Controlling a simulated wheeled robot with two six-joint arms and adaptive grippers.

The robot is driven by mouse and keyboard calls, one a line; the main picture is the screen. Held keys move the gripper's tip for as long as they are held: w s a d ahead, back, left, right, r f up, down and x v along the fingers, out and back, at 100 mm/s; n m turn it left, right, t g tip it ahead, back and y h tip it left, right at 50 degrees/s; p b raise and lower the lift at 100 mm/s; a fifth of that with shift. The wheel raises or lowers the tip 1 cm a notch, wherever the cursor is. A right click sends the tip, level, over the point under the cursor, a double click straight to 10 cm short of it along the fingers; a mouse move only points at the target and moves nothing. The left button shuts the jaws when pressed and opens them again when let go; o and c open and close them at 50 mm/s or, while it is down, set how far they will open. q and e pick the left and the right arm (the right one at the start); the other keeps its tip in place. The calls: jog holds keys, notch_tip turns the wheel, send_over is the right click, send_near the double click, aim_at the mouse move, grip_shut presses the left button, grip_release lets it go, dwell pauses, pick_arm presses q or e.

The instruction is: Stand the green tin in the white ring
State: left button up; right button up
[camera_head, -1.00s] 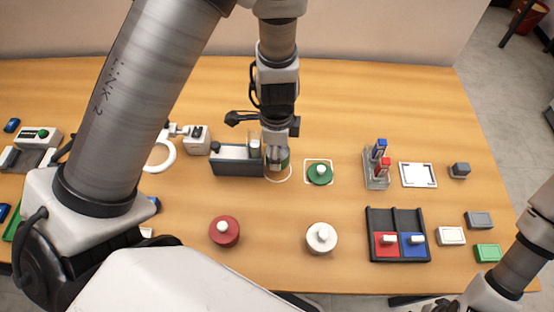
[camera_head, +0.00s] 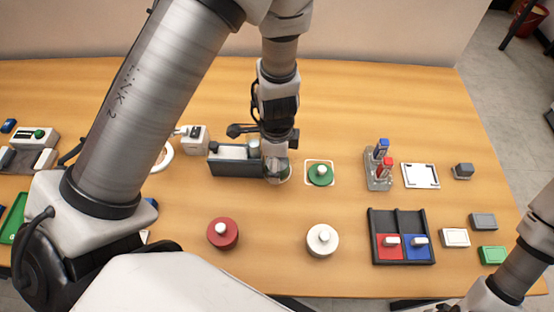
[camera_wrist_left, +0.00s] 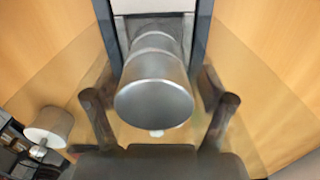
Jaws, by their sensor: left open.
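The green tin (camera_head: 320,175) stands upright with a pale knob, inside a white rounded-square outline right of my left gripper (camera_head: 277,170). The gripper points down, apart from the green tin. In the left wrist view my left gripper's fingers (camera_wrist_left: 160,110) are spread apart. A grey metal cylinder (camera_wrist_left: 155,100) shows between them; I cannot tell whether they touch it. My right gripper is out of view.
A black and white device (camera_head: 233,160) stands just left of my left gripper. A red tin (camera_head: 222,234) and a white tin (camera_head: 321,240) stand in front. A stand with blue and red items (camera_head: 379,166) and a dark tray (camera_head: 402,222) are to the right.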

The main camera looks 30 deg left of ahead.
pick_arm(q)
jog(key=shift+r+p, duration=0.5)
notch_tip(320, 180, up, 11)
jog(key=p, duration=0.1)
jog(key=shift+r, duration=0.15)
